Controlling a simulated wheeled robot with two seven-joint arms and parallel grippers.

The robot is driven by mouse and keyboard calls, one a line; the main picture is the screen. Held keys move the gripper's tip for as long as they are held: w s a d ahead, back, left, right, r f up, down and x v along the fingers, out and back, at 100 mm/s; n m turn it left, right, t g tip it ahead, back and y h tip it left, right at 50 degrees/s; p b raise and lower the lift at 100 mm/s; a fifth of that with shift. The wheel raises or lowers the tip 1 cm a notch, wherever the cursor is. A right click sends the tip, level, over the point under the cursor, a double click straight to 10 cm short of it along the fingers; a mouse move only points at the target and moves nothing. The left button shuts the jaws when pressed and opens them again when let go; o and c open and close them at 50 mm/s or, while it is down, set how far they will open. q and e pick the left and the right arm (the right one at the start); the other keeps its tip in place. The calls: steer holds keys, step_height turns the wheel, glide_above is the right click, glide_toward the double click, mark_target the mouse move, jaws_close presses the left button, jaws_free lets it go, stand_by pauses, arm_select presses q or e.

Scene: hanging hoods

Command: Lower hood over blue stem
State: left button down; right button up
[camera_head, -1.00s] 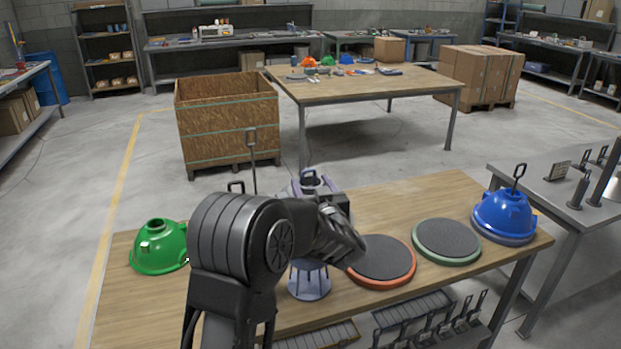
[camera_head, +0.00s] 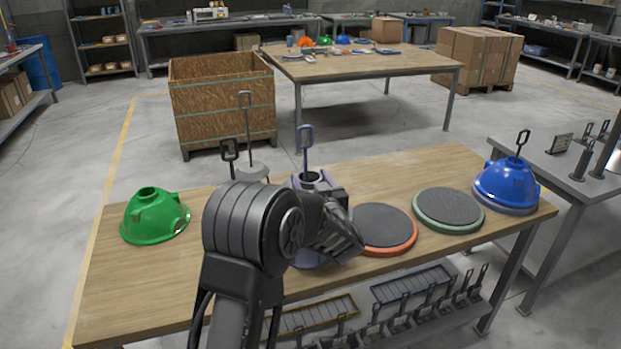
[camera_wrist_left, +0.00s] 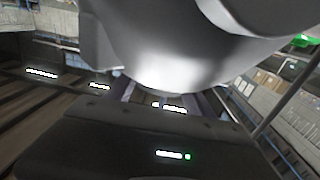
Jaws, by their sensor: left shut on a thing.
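A grey-lavender hood (camera_head: 311,177) is at the middle of the wooden table. My left gripper (camera_head: 333,194) is shut on it, and my arm hides most of it. A blue stem (camera_head: 305,148) with a loop at its top rises out of the hood's open neck, so the hood is around the stem. A bluish disc (camera_head: 308,259) shows partly below; the gap between it and the hood is hidden. In the left wrist view the hood is a large pale curved surface (camera_wrist_left: 185,50) above the gripper (camera_wrist_left: 168,105). My right gripper is out of view.
A green hood (camera_head: 155,215) stands at left. Orange-rimmed (camera_head: 384,228) and green-rimmed (camera_head: 447,208) pads lie right of my gripper, with a blue hood (camera_head: 507,183) beyond. A grey looped stem (camera_head: 246,125) and a black loop (camera_head: 228,151) rise behind my arm.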

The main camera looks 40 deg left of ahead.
arm_select(q)
step_height(320, 180, down, 4)
steer(key=b, duration=0.3)
steer(key=shift+f, duration=0.1)
steer(key=shift+s+a+f+b, duration=0.15)
steer(key=shift+s+f+b, duration=0.1)
steer(key=shift+f+b, duration=0.3)
steer(key=shift+s+a+f+b, duration=0.2)
steer(key=shift+f+b, duration=0.2)
steer(key=shift+f, duration=0.25)
steer(key=shift+s+d, duration=0.1)
steer(key=shift+d, duration=0.1)
steer(key=shift+f+b, duration=0.45)
stand_by(0.4)
steer(key=shift+c, duration=1.3)
jaws_free()
steer(key=shift+f, duration=0.1)
steer(key=shift+d, duration=0.1)
